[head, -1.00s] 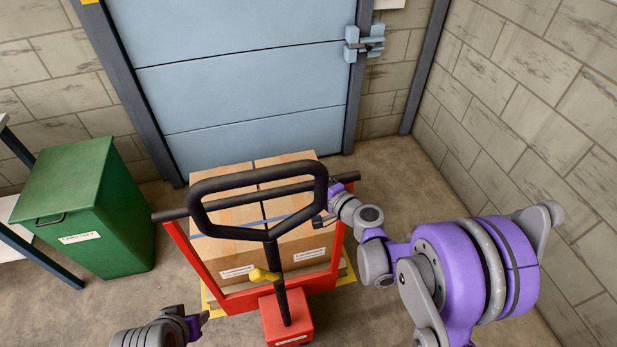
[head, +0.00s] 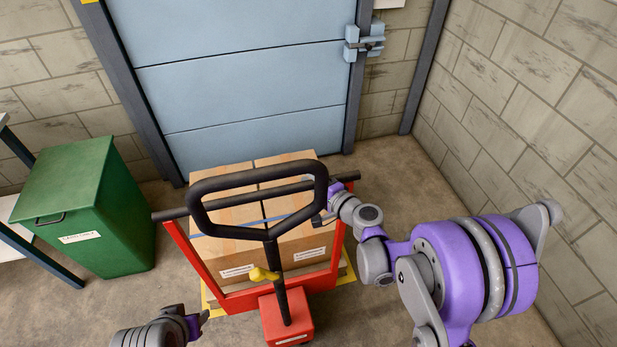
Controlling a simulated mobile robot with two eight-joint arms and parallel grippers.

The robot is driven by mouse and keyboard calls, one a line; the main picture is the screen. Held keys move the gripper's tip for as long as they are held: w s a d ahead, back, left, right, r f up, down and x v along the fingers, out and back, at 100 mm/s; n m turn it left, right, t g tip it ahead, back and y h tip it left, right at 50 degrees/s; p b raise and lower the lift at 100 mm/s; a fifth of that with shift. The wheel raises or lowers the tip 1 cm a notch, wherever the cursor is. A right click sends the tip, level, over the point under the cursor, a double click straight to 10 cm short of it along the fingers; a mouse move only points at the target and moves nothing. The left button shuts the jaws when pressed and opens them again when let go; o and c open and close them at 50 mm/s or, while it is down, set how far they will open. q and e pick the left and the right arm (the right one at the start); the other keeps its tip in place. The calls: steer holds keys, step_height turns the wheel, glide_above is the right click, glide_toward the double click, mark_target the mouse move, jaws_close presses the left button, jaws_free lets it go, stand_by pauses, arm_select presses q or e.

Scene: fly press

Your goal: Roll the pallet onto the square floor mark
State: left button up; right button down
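A red pallet truck (head: 287,317) with a black loop handle (head: 262,234) stands in the middle, a yellow lever on its stem. Cardboard boxes (head: 233,251) sit on the pallet (head: 349,268) behind its red frame. Yellow floor marking (head: 209,301) shows at the pallet's lower left and right edges; the rest of the square is hidden. My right gripper (head: 322,217) is at the right side of the loop handle and the dark crossbar; its fingers are too small and covered to read. My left gripper (head: 203,318) is low, left of the truck, apart from it, its fingers barely visible.
A green bin (head: 100,205) stands to the left beside a shelf or bench. A blue-grey shutter door (head: 245,90) is close behind the boxes. A block wall (head: 530,120) is on the right. Bare floor shows between truck and bin.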

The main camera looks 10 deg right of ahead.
stand_by(0.9)
steer(key=w, duration=0.7)
steer(key=shift+a, duration=0.15)
steer(key=c, duration=0.9)
jaws_free()
steer(key=shift+s, duration=0.3)
steer(key=o, duration=0.3)
steer(key=shift+s+r, duration=0.15)
steer(key=shift+s, duration=0.35)
steer(key=b+v, duration=0.1)
steer(key=v, duration=0.9)
steer(key=shift+s+d, duration=0.2)
arm_select(q)
steer(key=shift+s+f, duration=0.2)
steer(key=shift+f, duration=0.4)
